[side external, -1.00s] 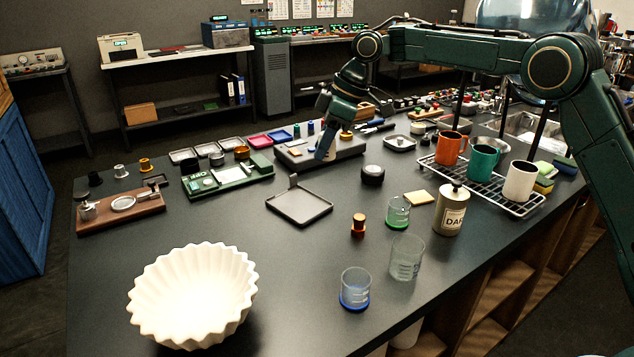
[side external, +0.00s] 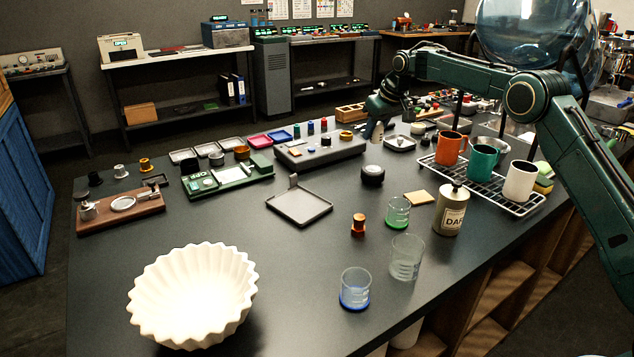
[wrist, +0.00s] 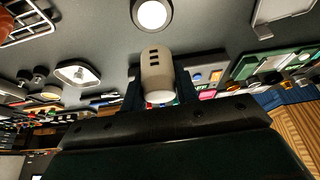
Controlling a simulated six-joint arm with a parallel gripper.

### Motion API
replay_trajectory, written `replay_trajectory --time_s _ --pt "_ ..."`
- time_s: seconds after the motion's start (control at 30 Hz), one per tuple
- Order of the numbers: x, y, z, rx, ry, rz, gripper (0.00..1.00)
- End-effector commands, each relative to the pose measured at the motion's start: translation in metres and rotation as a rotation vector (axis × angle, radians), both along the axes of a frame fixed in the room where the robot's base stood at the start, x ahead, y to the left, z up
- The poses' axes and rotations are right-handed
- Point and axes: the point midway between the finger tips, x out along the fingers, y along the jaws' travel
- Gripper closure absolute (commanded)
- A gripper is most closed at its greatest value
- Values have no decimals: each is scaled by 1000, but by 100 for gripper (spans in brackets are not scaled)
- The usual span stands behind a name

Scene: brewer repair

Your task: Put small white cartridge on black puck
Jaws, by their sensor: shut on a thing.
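My gripper (side external: 377,128) is above the far part of the table, right of the grey block with colored pegs. In the wrist view my gripper (wrist: 160,88) is shut on the small white cartridge (wrist: 157,65), an off-white cylinder with dark slots on its side. In the side view the cartridge (side external: 377,134) shows as a pale bit below the fingers. The black puck (side external: 372,175) stands on the table, nearer the camera than the gripper. In the wrist view a dark round piece with a bright top, apparently the puck (wrist: 139,13), is beyond the cartridge, apart from it.
The grey peg block (side external: 320,150) is left of the puck and a small square dish (side external: 399,143) is behind it to the right. A flat tray (side external: 299,207), a beaker (side external: 398,212) and a mug rack (side external: 480,185) stand around. The table immediately about the puck is clear.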

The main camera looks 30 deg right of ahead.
Motion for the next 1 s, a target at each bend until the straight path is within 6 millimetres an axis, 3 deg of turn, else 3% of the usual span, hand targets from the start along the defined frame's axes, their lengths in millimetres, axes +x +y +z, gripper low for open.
replay_trajectory --time_s 0.4,0.73,1.0 --pt "0 1 -35 1 2 3 93" --pt "0 1 -45 1 1 4 93" --pt "0 1 -73 0 2 4 93"
